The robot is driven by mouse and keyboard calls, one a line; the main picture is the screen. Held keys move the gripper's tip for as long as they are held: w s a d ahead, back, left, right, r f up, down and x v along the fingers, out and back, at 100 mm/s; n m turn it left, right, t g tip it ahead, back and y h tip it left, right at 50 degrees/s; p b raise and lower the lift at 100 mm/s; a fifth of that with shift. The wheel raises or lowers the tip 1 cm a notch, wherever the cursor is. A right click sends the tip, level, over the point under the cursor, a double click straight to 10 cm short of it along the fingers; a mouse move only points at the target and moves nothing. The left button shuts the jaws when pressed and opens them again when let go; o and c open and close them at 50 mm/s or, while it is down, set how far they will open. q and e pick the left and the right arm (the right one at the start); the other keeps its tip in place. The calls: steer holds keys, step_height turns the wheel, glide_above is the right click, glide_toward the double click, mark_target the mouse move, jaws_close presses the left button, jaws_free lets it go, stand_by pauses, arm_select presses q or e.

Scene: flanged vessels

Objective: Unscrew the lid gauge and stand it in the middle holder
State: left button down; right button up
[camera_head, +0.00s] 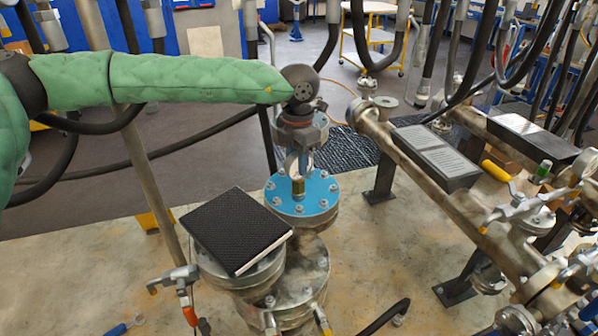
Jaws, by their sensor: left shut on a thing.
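The blue flanged lid (285,205), ringed with bolts, sits on a vessel in the middle. A brass fitting (298,187) stands upright at the lid's centre; I take it to be the lower end of the lid gauge. My left gripper (298,165) points down over the lid, shut on the gauge. The gripper hides most of the gauge, and I cannot tell whether its thread is still in the lid. My right gripper is not in view. I cannot make out the middle holder for certain.
A black textured slab (235,230) lies on a flange just left of the lid. A grey-topped block (437,152) and a dark block (533,132) rest by the pipes at right. Hoses hang behind. The floor at lower left is mostly clear.

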arm_select(q)
steer(key=shift+r+b, duration=0.6)
steer(key=shift+r, duration=0.95)
steer(key=shift+r, duration=0.1)
steer(key=shift+r+b, duration=0.3)
steer(key=shift+r, duration=1.6)
